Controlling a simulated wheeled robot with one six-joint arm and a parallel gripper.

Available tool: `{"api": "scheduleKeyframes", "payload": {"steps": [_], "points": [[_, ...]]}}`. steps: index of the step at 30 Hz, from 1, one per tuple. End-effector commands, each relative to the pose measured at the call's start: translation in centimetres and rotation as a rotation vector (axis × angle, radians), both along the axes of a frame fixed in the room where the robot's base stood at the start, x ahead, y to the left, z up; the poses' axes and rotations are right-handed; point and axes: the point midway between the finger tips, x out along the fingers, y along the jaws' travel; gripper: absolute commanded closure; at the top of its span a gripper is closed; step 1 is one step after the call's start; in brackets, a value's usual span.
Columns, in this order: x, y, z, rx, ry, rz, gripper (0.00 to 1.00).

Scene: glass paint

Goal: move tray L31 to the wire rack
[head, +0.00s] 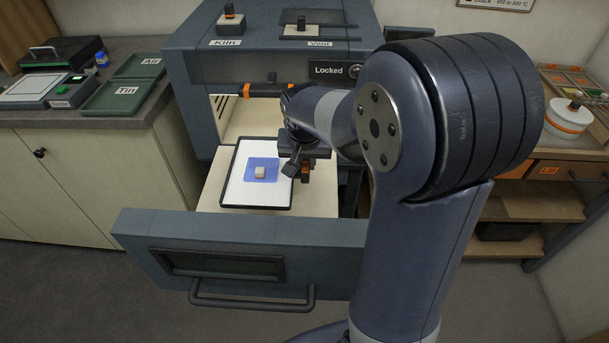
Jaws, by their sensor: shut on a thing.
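The tray (239,193), white with a black rim, lies on the pale bed of the pulled-out kiln drawer. No L31 mark can be read on the tray. My gripper (291,168) is at the tray's right edge, shut on it there; the jaws' exact contact is partly hidden by my wrist. The tray looks level, and I cannot tell whether it is lifted off the bed. I cannot make out a wire rack in this view.
The kiln (190,75) stands behind, its sign reading Locked. The drawer front (140,232) with its handle sticks out toward me. A left counter (145,107) holds green trays. Shelves (520,205) stand at the right, partly behind my arm. The floor at left is clear.

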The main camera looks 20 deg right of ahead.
Motion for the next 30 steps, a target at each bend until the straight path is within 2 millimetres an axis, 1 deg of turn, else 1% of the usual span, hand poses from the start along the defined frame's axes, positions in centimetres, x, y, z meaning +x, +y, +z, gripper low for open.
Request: {"api": "scheduleKeyframes", "payload": {"steps": [1,6,18,21,30], "points": [[0.1,0.0,0.9,0.001,-0.005,-0.001,1.00],[0.0,0.0,2.8,0.000,-0.002,-0.001,1.00],[0.0,0.0,5.3,-0.001,-0.002,0.000,1.00],[0.0,0.0,5.7,0.000,-0.001,0.000,1.00],[0.0,0.0,5.6,0.000,-0.001,0.000,1.00]]}}
